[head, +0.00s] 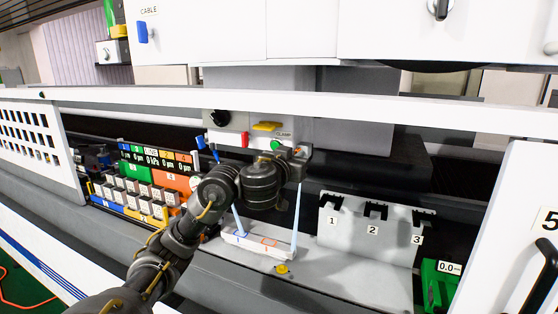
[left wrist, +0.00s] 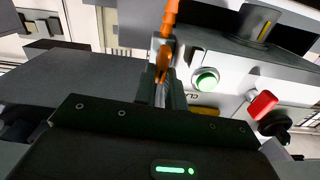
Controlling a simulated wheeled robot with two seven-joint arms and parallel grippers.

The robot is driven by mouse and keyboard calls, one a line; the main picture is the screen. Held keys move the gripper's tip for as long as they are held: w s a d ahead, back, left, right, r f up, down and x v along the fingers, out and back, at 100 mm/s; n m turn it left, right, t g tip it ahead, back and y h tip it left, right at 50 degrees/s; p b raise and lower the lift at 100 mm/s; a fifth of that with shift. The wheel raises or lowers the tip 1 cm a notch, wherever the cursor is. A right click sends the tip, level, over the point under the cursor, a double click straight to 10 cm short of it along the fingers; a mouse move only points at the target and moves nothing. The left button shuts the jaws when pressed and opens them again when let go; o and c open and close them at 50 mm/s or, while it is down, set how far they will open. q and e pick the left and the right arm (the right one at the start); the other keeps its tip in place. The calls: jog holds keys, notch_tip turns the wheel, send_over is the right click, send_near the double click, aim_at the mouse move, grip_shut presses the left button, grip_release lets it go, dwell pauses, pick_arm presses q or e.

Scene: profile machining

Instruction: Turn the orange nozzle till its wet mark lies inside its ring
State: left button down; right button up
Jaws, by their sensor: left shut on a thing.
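The orange nozzle (left wrist: 170,18) shows at the top of the left wrist view, with more orange between my fingers. My left gripper (left wrist: 163,85) is shut on it. In the head view my left gripper (head: 297,158) is at the right end of the machine head, and it hides the nozzle. A pale blue jet (head: 298,205) falls below it to the right end of the light grey block (head: 252,252), right of the orange ring (head: 268,242). A second jet (head: 238,218) comes down near the blue ring (head: 240,234). The wet marks are too small to make out.
A blue nozzle (head: 201,142) is left of my gripper. A green button (left wrist: 206,80) and a red knob (left wrist: 262,103) are close beside my fingers. A grey rack (head: 350,245) numbered 1 to 3 stands to the right. A yellow button (head: 282,268) sits before the block.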

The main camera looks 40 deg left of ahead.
pick_arm(q)
jog(key=shift+m, duration=0.5)
jog(key=c, duration=1.5)
grip_release()
jog(key=shift+o, duration=0.2)
pick_arm(e)
jog(key=shift+w+d, duration=0.1)
jog(key=shift+w, duration=0.1)
